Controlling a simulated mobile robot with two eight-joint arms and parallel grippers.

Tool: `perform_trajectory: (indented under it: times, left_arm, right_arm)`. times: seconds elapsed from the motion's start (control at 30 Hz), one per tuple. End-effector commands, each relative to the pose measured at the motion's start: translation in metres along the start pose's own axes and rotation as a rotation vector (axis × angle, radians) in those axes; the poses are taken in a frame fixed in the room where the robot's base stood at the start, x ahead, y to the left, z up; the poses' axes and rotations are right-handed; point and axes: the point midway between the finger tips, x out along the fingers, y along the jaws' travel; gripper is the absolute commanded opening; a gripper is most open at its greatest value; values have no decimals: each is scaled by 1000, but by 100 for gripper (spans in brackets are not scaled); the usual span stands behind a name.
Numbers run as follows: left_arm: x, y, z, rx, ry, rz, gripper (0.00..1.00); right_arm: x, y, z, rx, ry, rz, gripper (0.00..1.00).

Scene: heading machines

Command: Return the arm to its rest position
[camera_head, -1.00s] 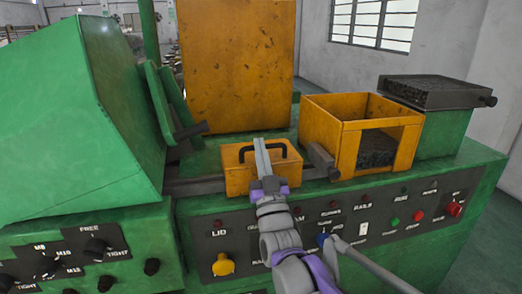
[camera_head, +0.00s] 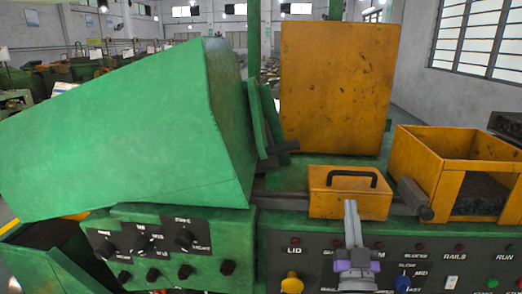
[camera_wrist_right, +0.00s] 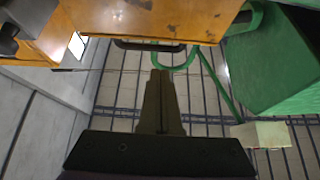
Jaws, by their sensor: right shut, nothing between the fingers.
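My right gripper (camera_head: 352,222) is in the lower middle of the head view, shut and empty. Its closed fingers point up in front of the small orange box (camera_head: 335,203) with a black handle (camera_head: 352,174). In the right wrist view the closed fingers (camera_wrist_right: 160,95) point toward the orange box (camera_wrist_right: 150,20) and its black handle (camera_wrist_right: 148,45), with a gap between them visible in that view. My right arm comes in from the bottom edge of the head view. My left gripper is not in view.
A large green hood (camera_head: 130,130) fills the left. A tall orange panel (camera_head: 338,85) stands behind the small box, and an open orange bin (camera_head: 432,165) stands at right. The control panel (camera_head: 270,262) with knobs and buttons runs along the front, close to my right arm.

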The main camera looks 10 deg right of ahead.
Motion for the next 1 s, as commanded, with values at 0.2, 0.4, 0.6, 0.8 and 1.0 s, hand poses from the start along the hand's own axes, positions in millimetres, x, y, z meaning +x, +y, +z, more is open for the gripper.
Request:
perform_trajectory:
  times: [0.2,0.4,0.6,0.8,1.0]
  left_arm:
    - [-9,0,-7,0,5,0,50]
    - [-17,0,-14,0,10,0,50]
    - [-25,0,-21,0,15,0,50]
    - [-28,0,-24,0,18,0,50]
    - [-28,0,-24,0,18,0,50]
  right_arm:
    - [-41,-27,54,20,-410,-94,0]
    - [-141,-46,109,12,-920,-183,0]
    - [-261,-43,128,-27,-1377,-230,0]
    - [-332,-34,124,-64,-1633,-239,0]
    - [-342,-32,122,-71,-1673,-239,0]
